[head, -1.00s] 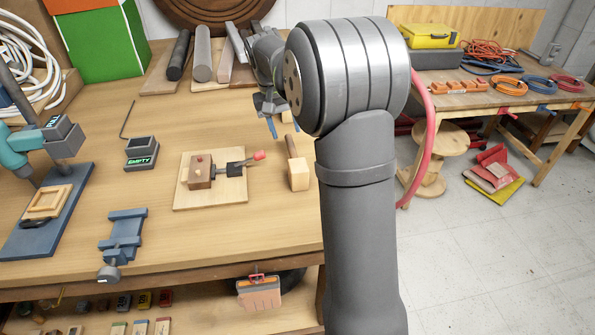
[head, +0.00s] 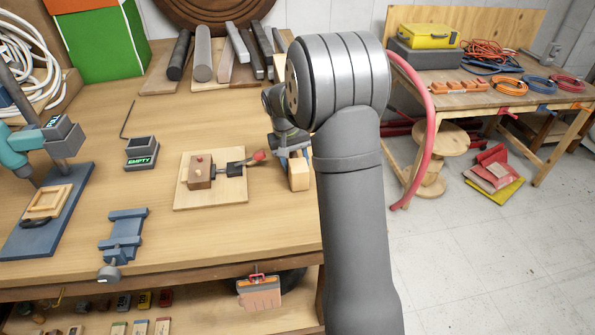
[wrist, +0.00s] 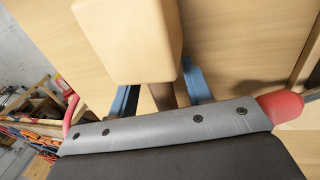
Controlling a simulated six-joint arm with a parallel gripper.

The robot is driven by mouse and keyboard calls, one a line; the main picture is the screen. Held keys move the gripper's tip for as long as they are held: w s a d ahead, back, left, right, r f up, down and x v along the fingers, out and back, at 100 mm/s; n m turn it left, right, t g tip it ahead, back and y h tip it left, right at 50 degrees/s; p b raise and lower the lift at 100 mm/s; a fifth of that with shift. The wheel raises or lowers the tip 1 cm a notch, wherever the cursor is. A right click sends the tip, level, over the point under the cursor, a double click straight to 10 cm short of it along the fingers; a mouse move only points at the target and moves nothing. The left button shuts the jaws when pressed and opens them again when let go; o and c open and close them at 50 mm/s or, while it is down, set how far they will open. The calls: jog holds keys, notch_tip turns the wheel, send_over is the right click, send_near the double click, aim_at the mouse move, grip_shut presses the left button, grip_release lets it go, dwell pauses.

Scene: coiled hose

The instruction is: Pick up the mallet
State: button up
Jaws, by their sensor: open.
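The mallet has a pale block-shaped wooden head (head: 299,177) and lies near the right edge of the workbench in the head view. Most of its handle is hidden there by my arm. In the wrist view the mallet head (wrist: 130,40) is large at the top, and a short piece of brown handle (wrist: 163,96) shows below it. My gripper (wrist: 160,92) is open, with one blue finger on each side of the handle, just behind the head. A gap shows between the handle and the fingers. In the head view my gripper (head: 294,158) is low beside the mallet head.
A wooden board (head: 222,200) with a brown block and a red-tipped toggle clamp (head: 257,157) is close on the left. A blue vise (head: 122,235) and a tray marked EMPTY (head: 141,153) stand farther left. Bars and rods (head: 203,60) lie at the back.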

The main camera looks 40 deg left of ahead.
aim_at(295, 156)
jog(key=shift+c, duration=0.3)
grip_shut()
jog(key=shift+r, duration=0.1)
jog(key=shift+r, duration=0.35)
notch_tip(295, 156, up, 4)
jog(key=shift+f, duration=0.25)
jog(key=w+d+r, duration=0.2)
jog(key=d+r, duration=0.4)
jog(key=d, duration=0.5)
jog(key=shift+w+d+r, duration=0.15)
jog(key=shift+w+r, duration=0.25)
